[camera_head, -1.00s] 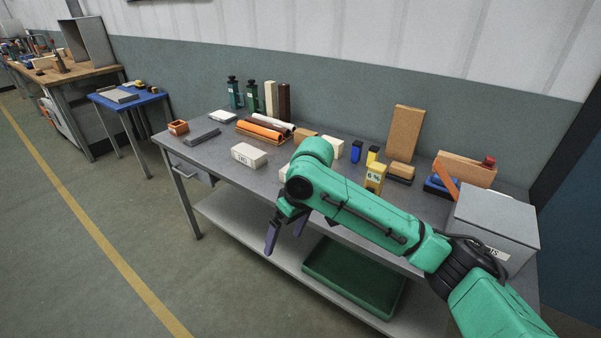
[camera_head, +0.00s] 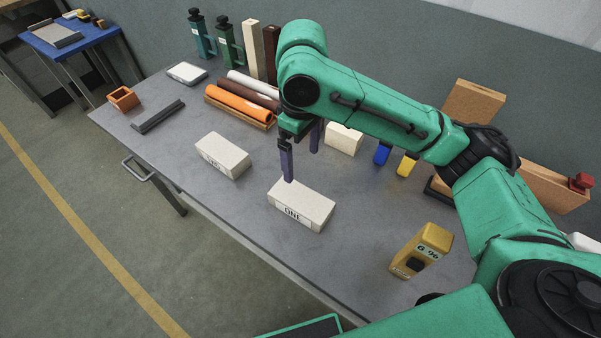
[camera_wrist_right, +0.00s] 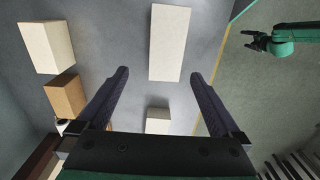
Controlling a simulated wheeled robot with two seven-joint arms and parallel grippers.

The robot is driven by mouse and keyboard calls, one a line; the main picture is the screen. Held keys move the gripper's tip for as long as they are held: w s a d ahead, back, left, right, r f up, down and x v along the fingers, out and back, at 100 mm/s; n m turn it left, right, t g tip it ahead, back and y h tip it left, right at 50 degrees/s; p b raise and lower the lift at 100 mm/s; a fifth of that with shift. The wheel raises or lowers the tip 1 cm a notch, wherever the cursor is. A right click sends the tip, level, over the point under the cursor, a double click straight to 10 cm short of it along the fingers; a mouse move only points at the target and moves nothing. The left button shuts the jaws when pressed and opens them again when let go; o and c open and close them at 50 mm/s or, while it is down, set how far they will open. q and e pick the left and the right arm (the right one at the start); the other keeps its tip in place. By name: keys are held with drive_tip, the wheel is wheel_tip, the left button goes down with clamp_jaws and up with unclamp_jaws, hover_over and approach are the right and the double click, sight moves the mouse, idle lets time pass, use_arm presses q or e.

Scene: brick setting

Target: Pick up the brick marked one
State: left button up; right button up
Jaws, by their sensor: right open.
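The brick marked one is a cream block (camera_head: 300,207) lying flat near the table's front edge in the head view, with "ONE" on its front face. It is the long pale block (camera_wrist_right: 170,42) in the right wrist view, beyond the fingertips, with its label hidden. My right gripper (camera_head: 301,165) is open, pointing down; one finger overlaps the brick's far-left end in the head view. Nothing is held between its fingers (camera_wrist_right: 157,92). My left gripper (camera_wrist_right: 250,40) shows small at the wrist view's top right; its jaw state is unclear.
A similar labelled cream brick (camera_head: 222,156) lies to the left, and another pale block (camera_head: 343,139) lies behind. A yellow holder (camera_head: 420,250) stands right of the brick. Orange and brown rolls (camera_head: 240,104) lie behind. Bare tabletop (camera_head: 262,232) is free along the front.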

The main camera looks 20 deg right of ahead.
sight(301, 198)
drive_tip(key=s+f, duration=0.2)
drive_tip(key=f, duration=0.1)
drive_tip(key=shift+s+a+f, duration=0.1)
drive_tip(key=shift+a+f, duration=0.05)
drive_tip(key=shift+a, duration=0.25)
drive_tip(key=f, duration=0.3)
drive_tip(key=shift+s+f, duration=0.3)
drive_tip(key=f, duration=0.2)
drive_tip(key=w+f, duration=0.1)
drive_tip(key=f, duration=0.2)
drive_tip(key=shift+d+f, duration=0.15)
drive_tip(key=shift+f, duration=0.65)
drive_tip(key=shift+w, duration=0.1)
drive_tip(key=c, duration=0.4)
use_arm(q)
drive_tip(key=s, duration=0.3)
drive_tip(key=shift+a, duration=0.3)
use_arm(e)
drive_tip(key=c, duration=1.2)
